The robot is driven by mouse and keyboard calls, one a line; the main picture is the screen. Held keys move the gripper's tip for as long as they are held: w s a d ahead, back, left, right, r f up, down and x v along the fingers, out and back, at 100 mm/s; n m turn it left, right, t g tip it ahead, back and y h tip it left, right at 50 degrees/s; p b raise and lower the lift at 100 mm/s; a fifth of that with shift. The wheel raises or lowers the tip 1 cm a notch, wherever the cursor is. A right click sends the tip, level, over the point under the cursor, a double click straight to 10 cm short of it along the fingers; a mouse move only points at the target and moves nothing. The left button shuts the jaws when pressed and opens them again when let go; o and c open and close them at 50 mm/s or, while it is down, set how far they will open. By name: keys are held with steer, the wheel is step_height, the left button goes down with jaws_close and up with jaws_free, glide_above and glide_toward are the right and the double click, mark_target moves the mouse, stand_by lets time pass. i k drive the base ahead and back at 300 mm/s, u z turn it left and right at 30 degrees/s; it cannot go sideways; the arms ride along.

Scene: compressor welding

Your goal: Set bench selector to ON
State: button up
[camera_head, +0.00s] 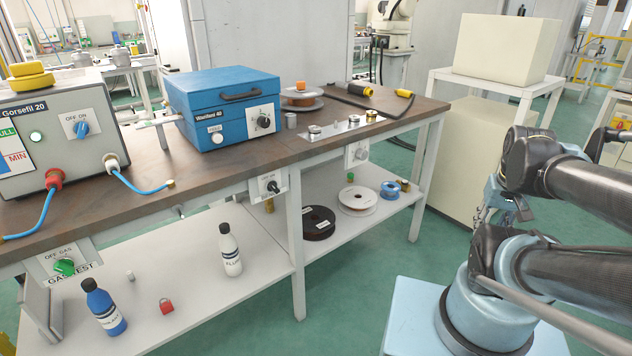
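Several knobs show, and I cannot tell for sure which is the bench selector. A black knob on a white plate (269,186) is on the front edge of the workbench (225,160); its label is too small to read. A grey knob on a second plate (357,153) is further right on that edge. A green knob (64,267) marked OFF and GAS TEST hangs at the left. My gripper (497,208) seems to be the partly hidden metal part beside my arm at right, away from the bench; its fingers are unclear.
On the bench stand the grey Gorsefil 20 unit (55,145), with a blue OFF/ON knob (81,128) and blue cables, and a blue box (222,106) with a black dial. Green floor is clear before the bench.

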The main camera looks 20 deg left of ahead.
mark_target(271, 184)
steer(key=z, duration=0.65)
steer(key=k, duration=1.85)
steer(key=u, duration=2.45)
